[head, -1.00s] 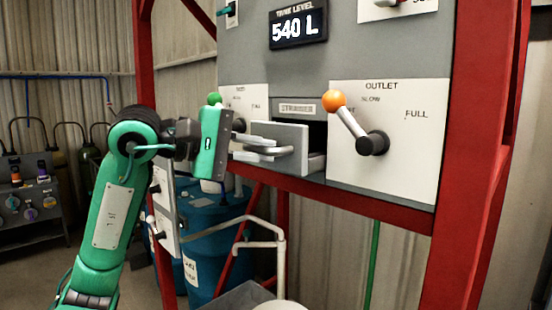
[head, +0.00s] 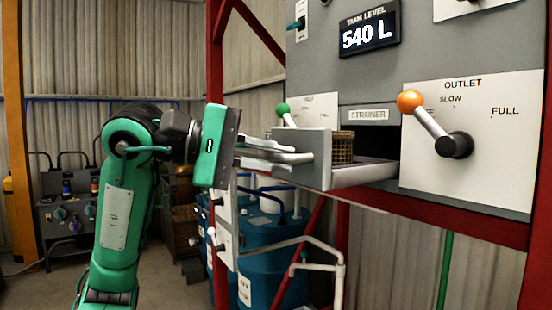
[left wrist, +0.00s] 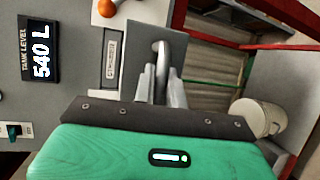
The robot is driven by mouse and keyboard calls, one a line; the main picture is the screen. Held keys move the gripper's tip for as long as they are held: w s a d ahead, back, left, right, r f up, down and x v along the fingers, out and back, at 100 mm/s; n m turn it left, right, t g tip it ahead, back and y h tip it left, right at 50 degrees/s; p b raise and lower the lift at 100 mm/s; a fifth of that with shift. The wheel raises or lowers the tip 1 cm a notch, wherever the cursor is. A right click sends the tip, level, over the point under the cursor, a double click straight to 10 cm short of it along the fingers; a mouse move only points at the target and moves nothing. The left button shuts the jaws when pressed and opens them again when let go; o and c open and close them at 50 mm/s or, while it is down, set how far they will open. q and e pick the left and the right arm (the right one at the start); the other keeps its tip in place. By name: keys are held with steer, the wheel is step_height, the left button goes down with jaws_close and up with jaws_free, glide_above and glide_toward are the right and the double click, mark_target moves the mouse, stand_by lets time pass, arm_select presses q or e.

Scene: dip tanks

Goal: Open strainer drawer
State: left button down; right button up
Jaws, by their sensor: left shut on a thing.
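The strainer drawer (head: 310,160) is a grey box front pulled out of its slot under the STRAINER label (head: 368,115). A mesh basket (head: 341,148) shows behind its front, and a grey side or floor (head: 365,174) runs back into the dark opening. My left gripper (head: 285,154) is shut on the drawer's handle at its front face. In the left wrist view the fingers (left wrist: 160,85) close around the handle (left wrist: 161,50), which stands out from the drawer front (left wrist: 172,42). My right gripper is not in view.
An orange-knobbed OUTLET lever (head: 430,122) is just right of the drawer, and a green-knobbed lever (head: 284,110) is behind it to the left. The tank level display (head: 370,34) reads 540 L. Red frame posts, blue drums (head: 268,258) and a pipe rail (head: 300,245) stand below and around.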

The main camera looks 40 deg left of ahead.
arm_select(q)
steer(key=c, duration=1.7)
jaws_free()
steer(key=b+v, duration=0.4)
steer(key=v, duration=0.9)
steer(key=shift+s+a+r, duration=0.1)
steer(key=shift+s+a, duration=0.1)
steer(key=shift+s, duration=0.1)
